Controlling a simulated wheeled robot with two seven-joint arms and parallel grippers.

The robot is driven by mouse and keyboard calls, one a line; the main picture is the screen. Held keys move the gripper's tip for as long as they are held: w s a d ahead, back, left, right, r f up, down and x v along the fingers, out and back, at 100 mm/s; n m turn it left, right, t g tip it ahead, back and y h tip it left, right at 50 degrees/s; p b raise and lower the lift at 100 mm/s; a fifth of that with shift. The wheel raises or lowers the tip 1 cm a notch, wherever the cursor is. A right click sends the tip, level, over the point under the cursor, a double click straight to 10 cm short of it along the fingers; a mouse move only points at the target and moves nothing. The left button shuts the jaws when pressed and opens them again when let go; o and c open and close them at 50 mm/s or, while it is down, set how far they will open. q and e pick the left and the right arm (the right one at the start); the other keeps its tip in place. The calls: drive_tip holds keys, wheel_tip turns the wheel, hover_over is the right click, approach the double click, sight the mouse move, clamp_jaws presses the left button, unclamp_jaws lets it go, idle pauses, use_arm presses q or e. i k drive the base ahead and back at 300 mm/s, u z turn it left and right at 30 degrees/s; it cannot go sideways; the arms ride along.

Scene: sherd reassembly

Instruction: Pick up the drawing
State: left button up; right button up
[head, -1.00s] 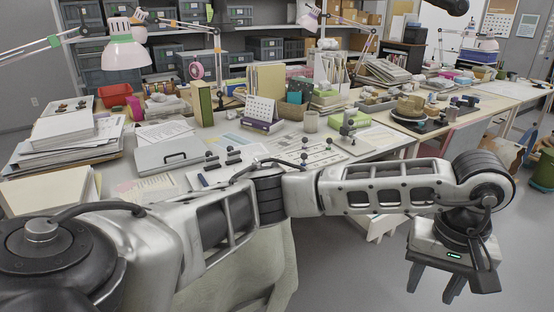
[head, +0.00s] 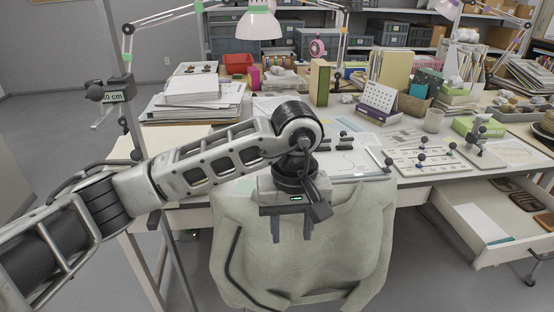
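My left gripper (head: 291,230) hangs fingers down in front of the desk's near edge, over a pale garment-covered chair (head: 340,235). Its two fingers are apart with nothing between them. A sheet with thin lines (head: 352,158) lies on the desk behind my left wrist, partly hidden by it; I cannot tell for sure whether it is the drawing. A white sheet (head: 484,222) lies flat in an open drawer (head: 490,254) at the right, clear of my gripper. My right gripper is not in view.
A paper stack (head: 193,105) stands at the desk's left. A white board with dark-knobbed pieces (head: 430,160), a calendar (head: 378,100) and a mug (head: 433,120) stand to the right. A lamp (head: 258,22) hangs above the desk.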

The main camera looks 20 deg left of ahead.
sight(345, 163)
drive_tip(key=u, duration=0.05)
drive_tip(key=i, duration=1.5)
